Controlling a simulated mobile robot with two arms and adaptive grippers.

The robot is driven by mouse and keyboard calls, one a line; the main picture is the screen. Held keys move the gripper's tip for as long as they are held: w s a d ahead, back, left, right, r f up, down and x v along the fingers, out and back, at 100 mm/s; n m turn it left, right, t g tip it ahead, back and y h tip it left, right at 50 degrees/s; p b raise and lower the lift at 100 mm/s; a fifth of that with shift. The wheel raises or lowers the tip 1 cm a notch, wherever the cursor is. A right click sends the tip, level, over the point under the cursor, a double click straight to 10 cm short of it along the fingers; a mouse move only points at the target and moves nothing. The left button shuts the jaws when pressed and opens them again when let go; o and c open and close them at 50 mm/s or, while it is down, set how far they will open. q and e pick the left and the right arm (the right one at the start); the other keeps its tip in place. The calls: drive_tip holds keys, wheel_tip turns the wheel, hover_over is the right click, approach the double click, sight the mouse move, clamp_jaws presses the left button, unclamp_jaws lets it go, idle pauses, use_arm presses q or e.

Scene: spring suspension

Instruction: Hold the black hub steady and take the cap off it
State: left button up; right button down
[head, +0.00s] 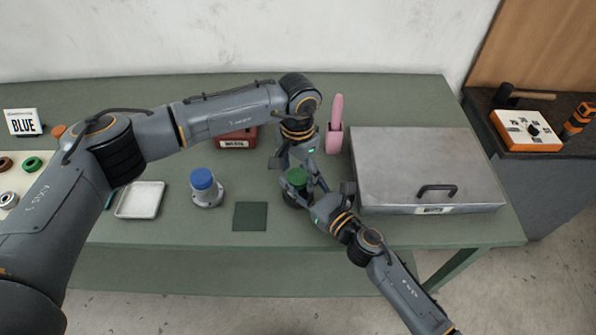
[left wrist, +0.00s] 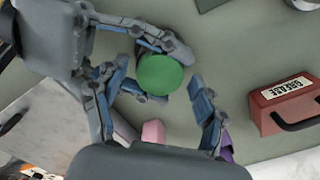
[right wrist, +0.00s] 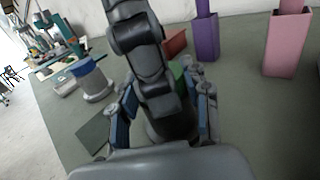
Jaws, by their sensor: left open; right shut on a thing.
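The black hub (head: 290,200) stands on the green table with a green cap (head: 297,176) on top. My right gripper (head: 304,196) is shut on the hub from the right; the right wrist view shows its fingers on both sides of the dark hub (right wrist: 172,125). My left gripper (left wrist: 160,98) is open, its fingers apart near the green cap (left wrist: 160,75) in the left wrist view. The left fingers look clear of the cap. In the right wrist view, the left arm hides most of the cap.
A grey hub with a blue cap (head: 203,180) stands to the left, beside a dark green mat (head: 250,216) and a white tray (head: 140,200). A red grease box (left wrist: 288,105), a pink holder (head: 333,140) and a metal case (head: 420,165) stand nearby. A sign (head: 24,122) reads BLUE.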

use_arm(q)
drive_tip(key=shift+r, duration=2.2)
use_arm(e)
drive_tip(key=c, duration=0.6)
unclamp_jaws()
drive_tip(key=shift+s, duration=0.1)
